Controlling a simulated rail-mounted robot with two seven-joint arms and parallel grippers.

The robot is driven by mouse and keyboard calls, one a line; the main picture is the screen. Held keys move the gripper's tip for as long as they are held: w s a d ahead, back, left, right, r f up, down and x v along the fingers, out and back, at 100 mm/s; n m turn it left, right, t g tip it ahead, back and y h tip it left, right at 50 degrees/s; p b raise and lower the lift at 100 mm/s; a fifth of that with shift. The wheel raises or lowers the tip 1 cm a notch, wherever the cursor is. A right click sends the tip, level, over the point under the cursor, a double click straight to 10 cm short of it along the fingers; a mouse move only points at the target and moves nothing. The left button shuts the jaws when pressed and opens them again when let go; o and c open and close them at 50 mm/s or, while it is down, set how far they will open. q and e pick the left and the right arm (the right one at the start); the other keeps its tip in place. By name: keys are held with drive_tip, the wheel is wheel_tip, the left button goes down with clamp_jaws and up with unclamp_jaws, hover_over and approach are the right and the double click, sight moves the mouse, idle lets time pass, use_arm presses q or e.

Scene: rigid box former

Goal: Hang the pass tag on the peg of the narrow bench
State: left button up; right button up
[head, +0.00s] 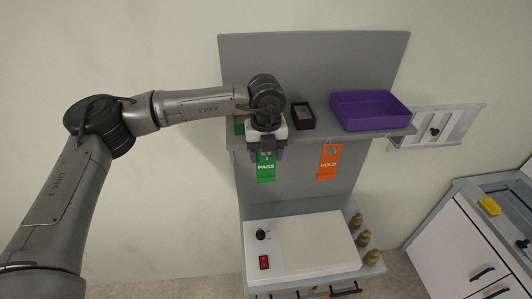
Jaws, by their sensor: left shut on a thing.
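The green pass tag (266,172), lettered PASS, hangs upright in front of the shelf of the narrow bench. My left gripper (266,155) is shut on the top of the tag, in front of the shelf's left part. The gripper hides the tag's upper end and any peg behind it, so I cannot tell whether the tag touches a peg. An orange tag (328,162), lettered HOLD, hangs at the shelf's front edge to the right. My right gripper is not in view.
The bench shelf (362,136) bears a purple tray (370,110) and a small black box (303,116). Below stands a white box-shaped unit (300,243) with a black knob and a red switch. Several brown knobs (363,238) line its right side. A white cabinet (470,245) stands at right.

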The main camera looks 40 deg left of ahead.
use_arm(q)
drive_tip(key=shift+f, duration=0.5)
drive_tip(key=shift+f, duration=0.35)
drive_tip(key=o, duration=1.1)
drive_tip(key=shift+r, duration=0.1)
drive_tip(key=shift+r, duration=0.1)
